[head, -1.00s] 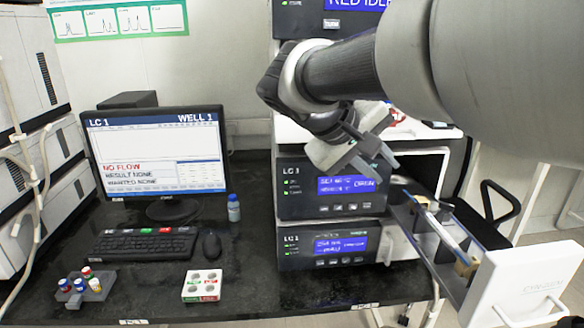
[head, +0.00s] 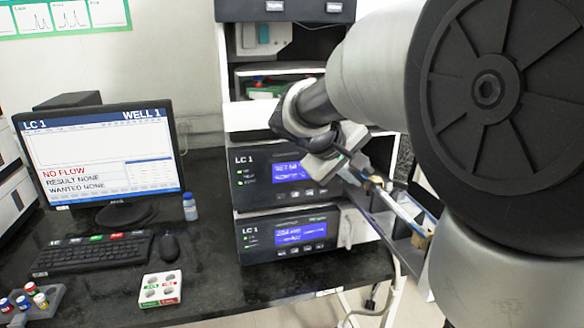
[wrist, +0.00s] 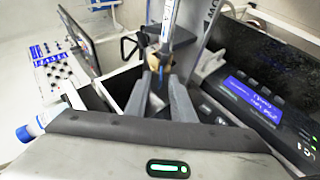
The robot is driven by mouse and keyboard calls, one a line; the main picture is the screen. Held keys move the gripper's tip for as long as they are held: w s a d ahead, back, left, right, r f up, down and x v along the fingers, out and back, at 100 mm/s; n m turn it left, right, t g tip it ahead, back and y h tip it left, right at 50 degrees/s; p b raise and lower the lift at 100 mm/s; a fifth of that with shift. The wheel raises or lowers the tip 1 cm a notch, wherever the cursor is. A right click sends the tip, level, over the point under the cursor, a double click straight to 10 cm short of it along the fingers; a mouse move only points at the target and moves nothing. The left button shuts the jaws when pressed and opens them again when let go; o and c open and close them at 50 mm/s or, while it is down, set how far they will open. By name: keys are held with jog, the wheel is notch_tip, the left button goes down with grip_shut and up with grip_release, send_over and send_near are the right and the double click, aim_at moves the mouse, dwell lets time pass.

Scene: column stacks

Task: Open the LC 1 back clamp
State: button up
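The column drawer (head: 372,213) of the LC 1 stack is pulled out to the right. A pale column (head: 402,213) lies along it, with a tan clamp (head: 376,182) at the end nearer the stack and another tan block (head: 421,238) at the outer end. My gripper (head: 345,163) is just above the stack end of the drawer, near that clamp. In the wrist view my gripper (wrist: 161,84) has its two fingers apart, pointing at a tan clamp (wrist: 160,62) with a blue part below it. Whether the fingers touch it I cannot tell.
Two LC 1 modules, upper (head: 272,172) and lower (head: 290,236), stand left of the drawer. A monitor (head: 100,160) reads "NO FLOW". A keyboard (head: 92,252), mouse (head: 169,246), small bottle (head: 189,206) and white block (head: 160,288) are on the black bench.

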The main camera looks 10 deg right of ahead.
jog(key=shift+c, duration=0.4)
grip_shut()
jog(key=shift+r, duration=0.15)
